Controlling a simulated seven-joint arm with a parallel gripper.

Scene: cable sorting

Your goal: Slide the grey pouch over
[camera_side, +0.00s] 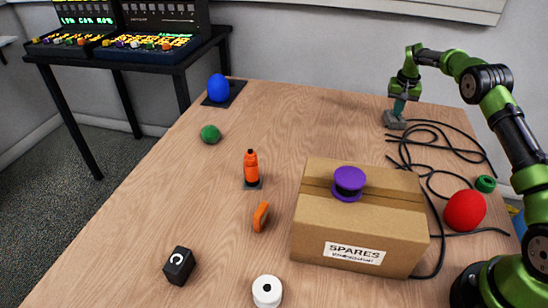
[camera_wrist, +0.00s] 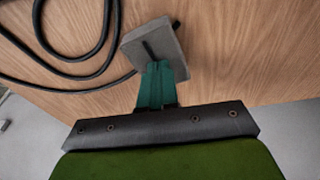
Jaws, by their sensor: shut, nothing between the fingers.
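The grey pouch (camera_side: 394,120) lies on the table near its far right edge, by the black cable. In the wrist view the grey pouch (camera_wrist: 168,45) is a small flat grey block with a dark stripe or slot on top. My gripper (camera_side: 398,109) points down at it, with teal fingers together. In the wrist view my gripper (camera_wrist: 155,68) has its fingertips at the near edge of the pouch, overlapping it. I cannot tell whether they press on it. Nothing is held between the fingers.
Black cable (camera_side: 440,150) loops beside the pouch. A cardboard box (camera_side: 335,215) carries a purple spool (camera_side: 349,181). A red ball (camera_side: 464,210) and green ring (camera_side: 485,184) are at right. The table's far middle is clear.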

